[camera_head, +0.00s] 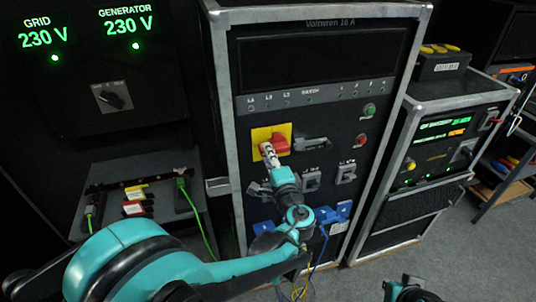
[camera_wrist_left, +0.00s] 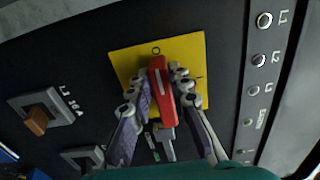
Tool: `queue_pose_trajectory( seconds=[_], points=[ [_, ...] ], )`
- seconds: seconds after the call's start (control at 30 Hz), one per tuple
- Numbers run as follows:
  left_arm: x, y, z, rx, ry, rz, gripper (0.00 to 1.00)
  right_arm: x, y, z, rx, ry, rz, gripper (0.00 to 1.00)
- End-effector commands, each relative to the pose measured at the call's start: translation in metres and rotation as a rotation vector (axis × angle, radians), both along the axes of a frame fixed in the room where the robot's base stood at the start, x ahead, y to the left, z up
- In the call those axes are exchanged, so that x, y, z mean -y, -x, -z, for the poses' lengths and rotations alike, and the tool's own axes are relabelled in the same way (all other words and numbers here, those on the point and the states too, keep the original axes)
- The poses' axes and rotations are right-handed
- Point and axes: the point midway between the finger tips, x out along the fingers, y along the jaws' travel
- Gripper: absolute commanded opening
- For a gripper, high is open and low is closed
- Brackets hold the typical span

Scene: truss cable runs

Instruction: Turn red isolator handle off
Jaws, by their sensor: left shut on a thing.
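The red isolator handle (camera_head: 280,146) sits on a yellow plate (camera_head: 259,134) on the front of the middle rack cabinet. My left gripper (camera_head: 267,151) is at the handle, and in the left wrist view its two fingers (camera_wrist_left: 160,92) are shut on either side of the red handle (camera_wrist_left: 161,80). There the handle lies nearly lengthwise, its far end towards the O mark at the plate's top edge; another mark is at the plate's right. A teal and black part of my right arm (camera_head: 410,290) shows at the bottom edge; its fingers cannot be made out.
Green and red round buttons (camera_head: 369,110) are right of the handle, with grey switches (camera_head: 346,172) and blue sockets below. A grid/generator panel (camera_head: 112,96) stands at left, both reading 230 V. A second case (camera_head: 440,150) stands at right. Cables hang below the sockets.

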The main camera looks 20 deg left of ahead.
Motion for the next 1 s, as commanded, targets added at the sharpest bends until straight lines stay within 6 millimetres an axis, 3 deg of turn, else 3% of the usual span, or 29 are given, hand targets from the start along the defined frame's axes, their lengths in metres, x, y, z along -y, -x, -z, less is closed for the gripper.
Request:
queue_pose_trajectory(
  seconds=[0.5, 0.53, 0.6, 1.0],
  points=[
    [-0.0001, 0.0004, 0.0017, 0.011, 0.022, 0.000, 0.00, 0.0000, 0.0000, 0.0007, 0.000, 0.000, 0.000, 0.00],
    [-0.0001, 0.0004, 0.0017, 0.011, 0.022, 0.000, 0.21, 0.0000, 0.0000, 0.0007, 0.000, 0.000, 0.000, 0.00],
    [-0.0001, 0.0004, 0.0016, 0.010, 0.021, 0.000, 0.40, 0.0000, 0.0000, 0.0007, 0.000, 0.000, 0.000, 0.00],
    [0.0042, 0.0051, 0.0009, 0.011, 0.018, 0.002, 0.40, 0.0000, 0.0000, 0.0006, 0.000, 0.000, 0.000, 0.00]
  ],
)
